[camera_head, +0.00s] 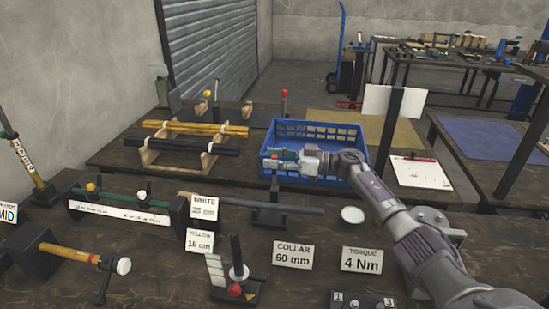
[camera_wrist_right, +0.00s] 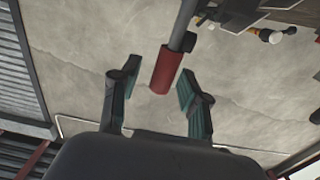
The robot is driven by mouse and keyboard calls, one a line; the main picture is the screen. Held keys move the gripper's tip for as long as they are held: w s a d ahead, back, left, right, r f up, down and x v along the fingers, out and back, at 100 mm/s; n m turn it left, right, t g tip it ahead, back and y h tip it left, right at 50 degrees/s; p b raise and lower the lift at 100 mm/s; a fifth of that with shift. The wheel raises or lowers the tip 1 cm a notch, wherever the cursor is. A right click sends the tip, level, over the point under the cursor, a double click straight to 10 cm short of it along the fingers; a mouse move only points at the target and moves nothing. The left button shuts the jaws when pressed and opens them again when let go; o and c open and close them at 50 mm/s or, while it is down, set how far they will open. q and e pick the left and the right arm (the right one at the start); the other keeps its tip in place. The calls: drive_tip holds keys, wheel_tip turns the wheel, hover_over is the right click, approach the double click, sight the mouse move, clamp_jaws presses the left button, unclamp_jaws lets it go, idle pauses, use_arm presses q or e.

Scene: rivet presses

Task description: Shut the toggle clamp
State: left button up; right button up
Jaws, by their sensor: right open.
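The toggle clamp (camera_head: 273,194) appears to be the dark upright piece at the middle of the near bench, beside a long dark tube. In the right wrist view a grey lever with a red grip (camera_wrist_right: 165,70) lies between my fingers, with gaps visible on both sides. My right gripper (camera_head: 272,158) is open at the top of the upright piece, in front of the blue crate; it also shows in the right wrist view (camera_wrist_right: 158,72). My left gripper is in neither view.
A blue crate (camera_head: 318,130) stands just behind my right gripper. A rack (camera_head: 190,148) with yellow and black tubes is left of it. Label cards, including the collar card (camera_head: 293,255), and a fixture with a dark post (camera_head: 236,250) occupy the bench front.

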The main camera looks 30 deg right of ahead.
clamp_jaws()
idle(0.4)
